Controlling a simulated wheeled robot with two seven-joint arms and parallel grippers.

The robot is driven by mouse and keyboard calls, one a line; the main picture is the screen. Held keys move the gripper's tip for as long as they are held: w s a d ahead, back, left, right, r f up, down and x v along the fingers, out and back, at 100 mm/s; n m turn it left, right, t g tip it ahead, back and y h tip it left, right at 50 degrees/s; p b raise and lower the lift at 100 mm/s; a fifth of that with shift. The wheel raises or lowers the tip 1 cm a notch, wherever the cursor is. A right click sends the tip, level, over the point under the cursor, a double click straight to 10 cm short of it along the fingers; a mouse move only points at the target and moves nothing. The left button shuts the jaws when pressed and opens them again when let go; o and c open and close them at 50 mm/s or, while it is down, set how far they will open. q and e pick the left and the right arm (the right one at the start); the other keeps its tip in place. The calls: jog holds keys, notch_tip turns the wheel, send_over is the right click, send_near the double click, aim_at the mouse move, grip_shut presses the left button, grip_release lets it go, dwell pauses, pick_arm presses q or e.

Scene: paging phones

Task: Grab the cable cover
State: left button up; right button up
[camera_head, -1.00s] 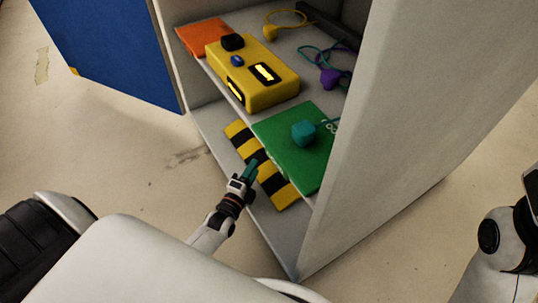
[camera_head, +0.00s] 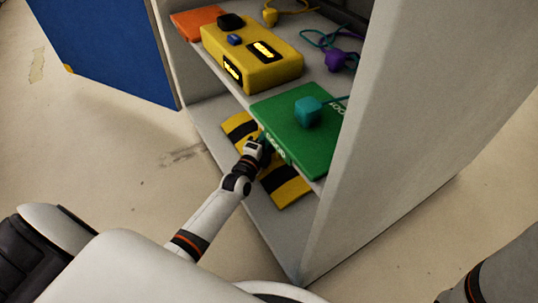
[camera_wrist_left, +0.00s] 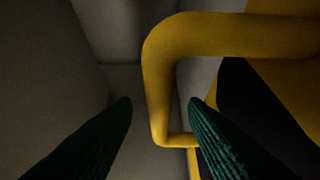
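The cable cover (camera_head: 284,188), a flat piece with yellow and black stripes, lies on the cabinet's lower shelf, partly under the green book. My left gripper (camera_head: 261,143) reaches in over its middle, and the fingertips are partly hidden by the shelf above. In the left wrist view a yellow bent bar (camera_wrist_left: 158,80), like a handle on the cover, shows ahead. The two dark green ribbed fingers of the left gripper (camera_wrist_left: 160,108) stand apart, with the bar's lower part in line with the gap. I cannot tell whether they touch it. My right gripper is out of view.
The upper shelf holds a green book (camera_head: 295,145) with a teal plug (camera_head: 308,111), a yellow box (camera_head: 255,58), an orange item (camera_head: 197,22) and a purple plug (camera_head: 336,59). The cabinet's side wall (camera_head: 405,120) bounds the right. A blue door (camera_head: 105,45) stands open left.

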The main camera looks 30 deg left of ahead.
pick_arm(q)
jog(key=shift+w, duration=0.25)
grip_shut()
dwell(1.2)
jog(key=shift+r, duration=0.1)
